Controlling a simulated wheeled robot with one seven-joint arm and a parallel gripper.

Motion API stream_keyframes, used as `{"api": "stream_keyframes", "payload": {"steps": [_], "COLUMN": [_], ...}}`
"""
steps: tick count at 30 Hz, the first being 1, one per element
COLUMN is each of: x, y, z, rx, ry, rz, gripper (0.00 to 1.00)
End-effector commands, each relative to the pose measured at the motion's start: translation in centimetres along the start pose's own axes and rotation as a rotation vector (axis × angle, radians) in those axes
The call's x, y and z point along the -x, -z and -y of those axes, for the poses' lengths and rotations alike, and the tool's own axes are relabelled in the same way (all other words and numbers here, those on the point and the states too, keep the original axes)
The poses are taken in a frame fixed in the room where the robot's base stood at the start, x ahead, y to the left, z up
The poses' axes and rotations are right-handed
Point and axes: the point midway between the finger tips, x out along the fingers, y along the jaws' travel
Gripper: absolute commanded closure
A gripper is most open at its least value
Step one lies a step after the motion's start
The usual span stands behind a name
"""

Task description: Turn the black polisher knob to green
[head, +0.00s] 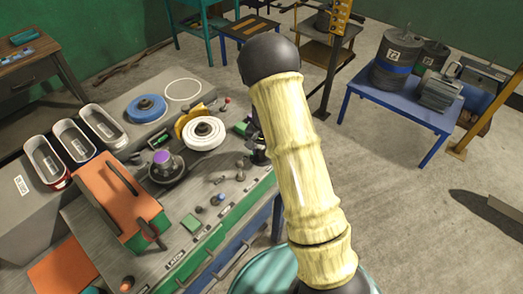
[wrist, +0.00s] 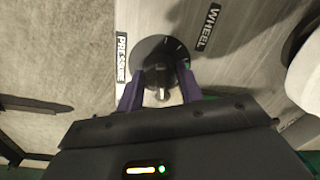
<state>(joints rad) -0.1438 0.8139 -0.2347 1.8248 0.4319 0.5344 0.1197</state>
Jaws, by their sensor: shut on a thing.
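In the wrist view a black knob (wrist: 157,73) sits on a round dark dial (wrist: 152,50) with pale tick marks at its upper right. The dial is on a grey panel (wrist: 240,60) between the labels PRESSURE and WHEEL. My gripper (wrist: 158,92) has its two purple fingers on either side of the knob and is shut on it. Which colour mark the knob points to cannot be told. In the head view my arm covers most of the gripper and the knob at the right end of the polisher bench (head: 75,215).
A white polishing wheel (head: 204,136) with a yellow guard stands close left of my arm; it also shows at the wrist view's right edge (wrist: 306,75). Open floor (head: 410,210) is at right.

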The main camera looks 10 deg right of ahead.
Motion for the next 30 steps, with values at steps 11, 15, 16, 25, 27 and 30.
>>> {"api": "stream_keyframes", "payload": {"steps": [11, 15, 16, 25, 27, 30], "x": [0.12, 0.11, 0.11, 0.12, 0.12, 0.11], "y": [0.06, 0.06, 0.06, 0.09, 0.1, 0.08], "z": [0.05, 0.05, 0.05, 0.04, 0.03, 0.03], "rx": [-0.204, -0.229, -0.232, -0.235, -0.234, -0.234], "ry": [0.001, 0.001, 0.001, 0.002, 0.002, 0.001], "rz": [-0.013, -0.015, -0.015, -0.016, -0.016, -0.015], "gripper": [0.86, 0.86, 0.86, 0.86, 0.86, 0.44]}}
